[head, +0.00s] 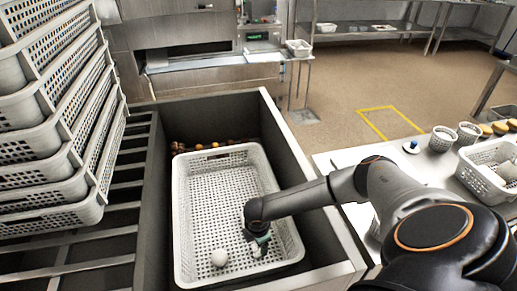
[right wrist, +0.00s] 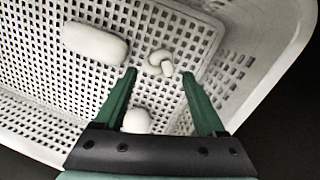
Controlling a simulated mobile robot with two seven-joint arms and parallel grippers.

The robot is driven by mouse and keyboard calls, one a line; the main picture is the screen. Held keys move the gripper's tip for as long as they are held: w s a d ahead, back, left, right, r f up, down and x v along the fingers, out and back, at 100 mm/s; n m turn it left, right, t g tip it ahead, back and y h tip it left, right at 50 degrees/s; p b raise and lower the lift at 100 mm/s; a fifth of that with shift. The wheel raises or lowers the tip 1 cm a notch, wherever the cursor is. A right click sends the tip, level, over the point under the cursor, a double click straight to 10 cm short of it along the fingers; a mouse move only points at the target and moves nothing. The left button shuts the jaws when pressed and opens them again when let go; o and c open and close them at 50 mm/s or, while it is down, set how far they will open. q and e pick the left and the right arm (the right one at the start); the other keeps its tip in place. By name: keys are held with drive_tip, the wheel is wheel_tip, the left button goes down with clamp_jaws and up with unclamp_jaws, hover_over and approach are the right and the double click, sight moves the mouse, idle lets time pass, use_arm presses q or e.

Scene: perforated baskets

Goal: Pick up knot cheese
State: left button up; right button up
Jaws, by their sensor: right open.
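The knot cheese (right wrist: 167,68), a small white knotted piece, lies on the floor of the white perforated basket (head: 182,203). In the right wrist view it sits just beyond and between the fingertips, apart from both. My right gripper (right wrist: 159,75) is open and empty, with green fingers pointing down into the basket; it also shows in the head view (head: 259,247), low at the basket's right side. There the arm and gripper hide the knot cheese. My left gripper is not in view.
A white log-shaped piece (right wrist: 95,42) and a rounder white piece (right wrist: 136,120) lie nearby in the basket. A white ball (head: 219,257) shows in the head view. Basket walls stand close on the right. Stacked baskets (head: 40,140) rise at the left.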

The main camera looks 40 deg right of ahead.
sight(259, 250)
drive_tip(key=shift+w+d+f+b, duration=0.2)
drive_tip(key=shift+f+b, duration=0.1)
drive_tip(key=shift+f, duration=1.1)
drive_tip(key=shift+w+d+f+b, duration=0.15)
drive_tip(key=shift+f+b, duration=0.15)
drive_tip(key=shift+f, duration=1.05)
drive_tip(key=shift+s, duration=0.1)
drive_tip(key=shift+r, duration=0.1)
drive_tip(key=c, duration=1)
